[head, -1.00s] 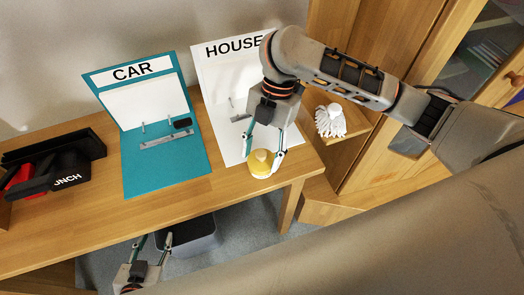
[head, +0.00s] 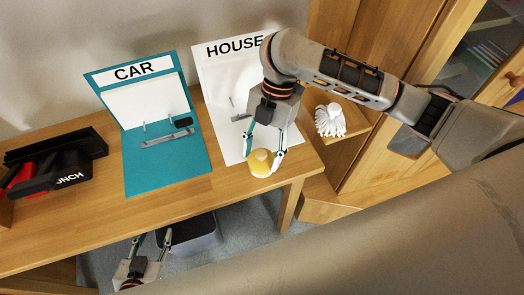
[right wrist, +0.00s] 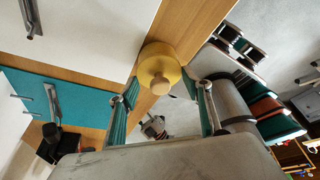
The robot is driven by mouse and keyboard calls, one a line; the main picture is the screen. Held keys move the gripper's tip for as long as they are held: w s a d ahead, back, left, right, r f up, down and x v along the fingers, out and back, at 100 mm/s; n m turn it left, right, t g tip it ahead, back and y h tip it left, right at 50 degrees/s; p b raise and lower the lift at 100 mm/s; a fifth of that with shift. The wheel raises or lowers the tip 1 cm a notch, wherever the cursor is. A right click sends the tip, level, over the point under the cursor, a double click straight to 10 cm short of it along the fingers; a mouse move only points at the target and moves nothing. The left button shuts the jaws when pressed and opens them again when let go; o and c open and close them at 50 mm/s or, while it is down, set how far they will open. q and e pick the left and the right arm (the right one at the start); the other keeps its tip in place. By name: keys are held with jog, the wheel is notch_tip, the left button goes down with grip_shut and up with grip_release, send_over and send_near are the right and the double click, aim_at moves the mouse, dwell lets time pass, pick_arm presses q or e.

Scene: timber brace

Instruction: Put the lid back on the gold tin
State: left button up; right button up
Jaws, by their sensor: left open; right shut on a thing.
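The gold tin (head: 264,173) stands on the wooden table near its front right corner. Its yellow lid (head: 261,156), with a pale round knob, is directly over the tin; I cannot tell whether it is fully seated. My right gripper (head: 263,153) reaches down from above with a finger on either side of the lid, shut on it. In the right wrist view the lid (right wrist: 158,62) lies between the fingertips (right wrist: 160,82), knob facing the camera. The tin's body is mostly hidden there. My left gripper (head: 151,237) is open and empty, low in front of the table edge.
A teal CAR board (head: 165,175) and a white HOUSE board (head: 215,100) stand behind and left of the tin. A black lunch box (head: 62,170) is at the far left. A white mop-like thing (head: 330,121) is on a shelf at right. A dark bin (head: 195,238) stands below the table.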

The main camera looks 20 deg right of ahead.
pick_arm(q)
jog(key=shift+r+p, duration=0.3)
jog(key=shift+r, duration=0.15)
jog(key=shift+w, duration=0.1)
jog(key=shift+w+r, duration=0.4)
jog(key=shift+r, duration=0.05)
jog(key=shift+s, duration=0.1)
pick_arm(e)
jog(key=o, duration=1)
jog(key=shift+c, duration=0.2)
pick_arm(q)
jog(key=shift+s+f, duration=0.15)
jog(key=shift+s, duration=0.05)
